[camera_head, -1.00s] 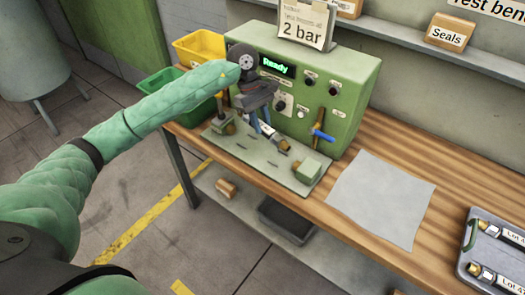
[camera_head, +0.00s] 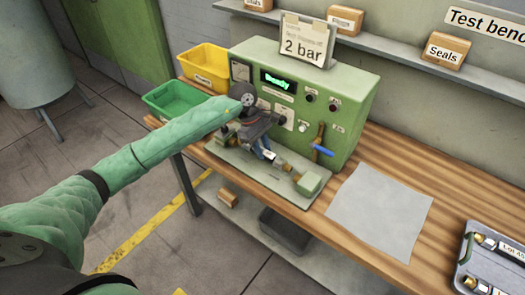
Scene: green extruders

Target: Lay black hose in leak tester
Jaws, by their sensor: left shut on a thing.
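The green leak tester (camera_head: 345,110) stands on the bench with its display reading "Ready". A grey-green plate (camera_head: 255,174) lies in front of it, with a green block (camera_head: 309,184) at its right end. My left gripper (camera_head: 264,152) points down, low over the middle of the plate, and is shut on the black hose. The hose is mostly hidden by the gripper; a metal end (camera_head: 286,166) shows just right of the fingers, near the block. Whether the hose touches its seats cannot be told. My right gripper is not in view.
A blue-handled lever (camera_head: 322,149) sticks out of the tester's front. A grey sheet (camera_head: 380,212) lies right of it, and a tray (camera_head: 468,250) with labelled hoses stands at the far right. Yellow (camera_head: 205,68) and green (camera_head: 175,100) bins stand at the left.

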